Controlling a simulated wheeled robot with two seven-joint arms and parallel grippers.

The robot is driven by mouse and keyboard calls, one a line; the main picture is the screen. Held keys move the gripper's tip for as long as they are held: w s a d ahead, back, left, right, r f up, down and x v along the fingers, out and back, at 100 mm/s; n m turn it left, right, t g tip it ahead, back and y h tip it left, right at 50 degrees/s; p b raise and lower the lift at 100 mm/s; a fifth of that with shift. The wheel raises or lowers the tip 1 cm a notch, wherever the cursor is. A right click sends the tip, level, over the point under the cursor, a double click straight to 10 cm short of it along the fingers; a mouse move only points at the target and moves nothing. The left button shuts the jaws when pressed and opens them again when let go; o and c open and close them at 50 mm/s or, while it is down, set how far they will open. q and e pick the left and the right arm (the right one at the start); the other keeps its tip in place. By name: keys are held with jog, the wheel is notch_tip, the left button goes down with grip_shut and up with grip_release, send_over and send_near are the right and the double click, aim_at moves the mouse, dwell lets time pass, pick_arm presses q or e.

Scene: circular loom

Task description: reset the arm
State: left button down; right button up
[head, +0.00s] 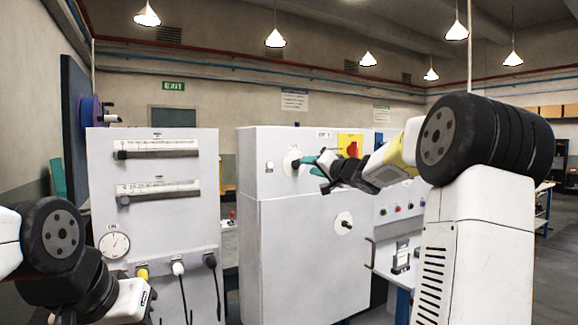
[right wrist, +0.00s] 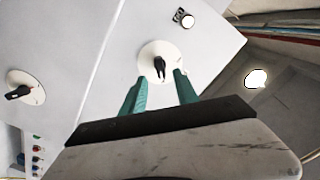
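My right gripper (head: 314,161) reaches in from the right to the upper front of the white cabinet (head: 305,240). In the right wrist view, its two teal fingers (right wrist: 159,78) are apart, one on each side of a small black knob (right wrist: 160,66) on a round white dial plate. No contact with the knob can be made out. In the head view the plate (head: 291,162) shows just left of the fingertips. My left arm is at the lower left; its gripper is out of the frame.
A second black knob on a white plate (head: 343,223) sits lower on the cabinet, and a small key-like switch (right wrist: 184,18) shows near its top edge. A white panel (head: 160,225) with a gauge (head: 114,245) and cables stands left. A red-and-yellow switch (head: 350,146) is behind my right gripper.

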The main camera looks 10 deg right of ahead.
dwell(0.4)
jog(key=s+a+f+n+g+h, duration=0.1)
jog(key=s+a+f+g, duration=0.1)
jog(key=s+f, duration=0.5)
jog(key=s+a+f+n+g+h, duration=0.1)
jog(key=s+f+g, duration=0.4)
jog(key=s, duration=1.5)
jog(key=s+a+f+n+g+h, duration=0.2)
jog(key=s+a+f, duration=0.3)
jog(key=s, duration=0.8)
notch_tip(320, 180, down, 4)
jog(key=shift+s+r+n+g, duration=0.2)
jog(key=shift+s+n+g, duration=0.15)
jog(key=shift+n+g, duration=0.3)
jog(key=shift+a, duration=0.1)
